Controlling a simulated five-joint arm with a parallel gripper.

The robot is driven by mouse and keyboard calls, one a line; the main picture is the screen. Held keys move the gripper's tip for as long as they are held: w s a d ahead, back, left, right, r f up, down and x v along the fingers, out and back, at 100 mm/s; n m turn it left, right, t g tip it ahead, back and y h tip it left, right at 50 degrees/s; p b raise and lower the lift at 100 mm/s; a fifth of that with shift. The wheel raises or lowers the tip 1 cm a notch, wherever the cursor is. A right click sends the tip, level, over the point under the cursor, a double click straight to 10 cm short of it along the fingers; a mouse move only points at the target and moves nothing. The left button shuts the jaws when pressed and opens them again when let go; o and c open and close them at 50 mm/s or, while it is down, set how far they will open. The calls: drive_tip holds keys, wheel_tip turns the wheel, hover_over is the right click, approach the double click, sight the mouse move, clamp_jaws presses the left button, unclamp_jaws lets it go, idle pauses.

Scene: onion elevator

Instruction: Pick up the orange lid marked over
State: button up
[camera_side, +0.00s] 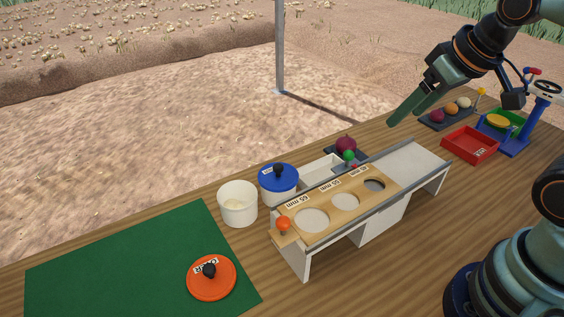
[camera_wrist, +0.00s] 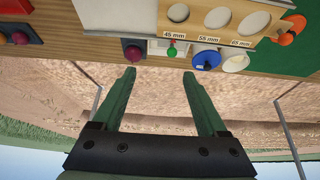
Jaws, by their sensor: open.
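The orange lid (camera_side: 211,279) lies flat on the green mat (camera_side: 110,265) at the front left of the table. It has a black knob and a white label, whose lettering is too small to read surely. In the wrist view the orange lid (camera_wrist: 287,39) shows at the upper right, partly cut by the board. My gripper (camera_side: 391,120) is high above the back right of the table, far from the lid. Its fingers (camera_wrist: 158,73) are open with nothing between them.
A sizing board (camera_side: 345,202) with holes stands mid-table. A white tub (camera_side: 238,204) and a blue-lidded tub (camera_side: 278,178) stand left of it. A red tray (camera_side: 470,145) and a blue scale-like stand (camera_side: 541,110) are at right. Most of the mat is clear.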

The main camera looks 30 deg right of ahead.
idle(0.3)
drive_tip(key=n+g, duration=0.6)
drive_tip(key=n, duration=1.4)
hover_over(209, 268)
wheel_tip(209, 268, down, 10)
drive_tip(key=f, duration=0.6)
drive_tip(key=shift+s+a+f, duration=0.1)
drive_tip(key=shift+s+f, duration=0.05)
drive_tip(key=shift+s, duration=0.1)
drive_tip(key=shift+w+f, duration=0.15)
drive_tip(key=shift+f, duration=1.45)
drive_tip(key=shift+w+f, duration=0.1)
drive_tip(key=shift+f, duration=1.5)
clamp_jaws()
